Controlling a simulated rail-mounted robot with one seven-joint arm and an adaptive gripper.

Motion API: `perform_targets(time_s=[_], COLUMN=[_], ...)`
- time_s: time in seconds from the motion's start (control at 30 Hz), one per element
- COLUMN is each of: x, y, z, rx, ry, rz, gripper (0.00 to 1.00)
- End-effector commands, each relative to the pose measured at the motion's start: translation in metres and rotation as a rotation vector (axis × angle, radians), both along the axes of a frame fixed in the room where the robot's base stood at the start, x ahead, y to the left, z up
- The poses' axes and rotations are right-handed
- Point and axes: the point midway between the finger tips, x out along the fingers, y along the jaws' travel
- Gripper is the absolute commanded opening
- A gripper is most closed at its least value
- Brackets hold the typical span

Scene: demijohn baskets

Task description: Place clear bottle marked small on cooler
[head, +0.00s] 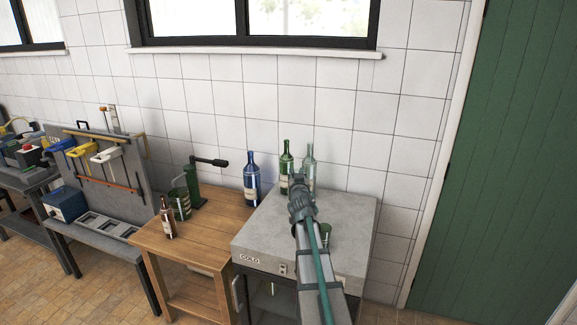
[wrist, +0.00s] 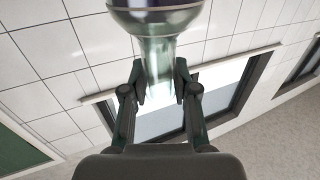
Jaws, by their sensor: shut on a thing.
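The clear bottle (head: 309,164) stands upright at the back of the cooler in the head view, with its lower part partly hidden by my gripper. My gripper (head: 300,184) reaches over the cooler (head: 350,212), a grey box marked COLD. In the wrist view, my gripper's fingers (wrist: 159,88) close on both sides of a clear glass neck (wrist: 158,58), and the wider bottle body is cut off at the top edge. I cannot tell whether the bottle's base touches the cooler. Its size marking cannot be read.
A green bottle (head: 286,168) stands close left of the clear one, and a blue bottle (head: 251,181) further left. A dark green cup-like thing (head: 326,234) is on the cooler beside my arm. A wooden table (head: 210,235) holds a brown bottle (head: 167,218) and a green lever device (head: 196,184).

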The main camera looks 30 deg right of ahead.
Motion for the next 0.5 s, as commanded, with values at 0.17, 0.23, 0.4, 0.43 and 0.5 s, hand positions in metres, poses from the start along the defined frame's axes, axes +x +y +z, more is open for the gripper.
perform_targets(time_s=[0.17,0.23,0.4,0.43,0.5], x=[0.000,0.000,-0.001,-0.001,-0.001], y=[-0.021,-0.028,-0.037,-0.037,-0.039], z=[-0.026,-0.033,-0.045,-0.046,-0.047], rx=[-0.001,-0.001,-0.001,-0.001,-0.002], ry=[-0.001,-0.001,-0.002,-0.002,-0.003], rz=[0.000,0.000,0.001,0.001,0.001], gripper=[0.00,0.00,0.00,0.00,0.00])
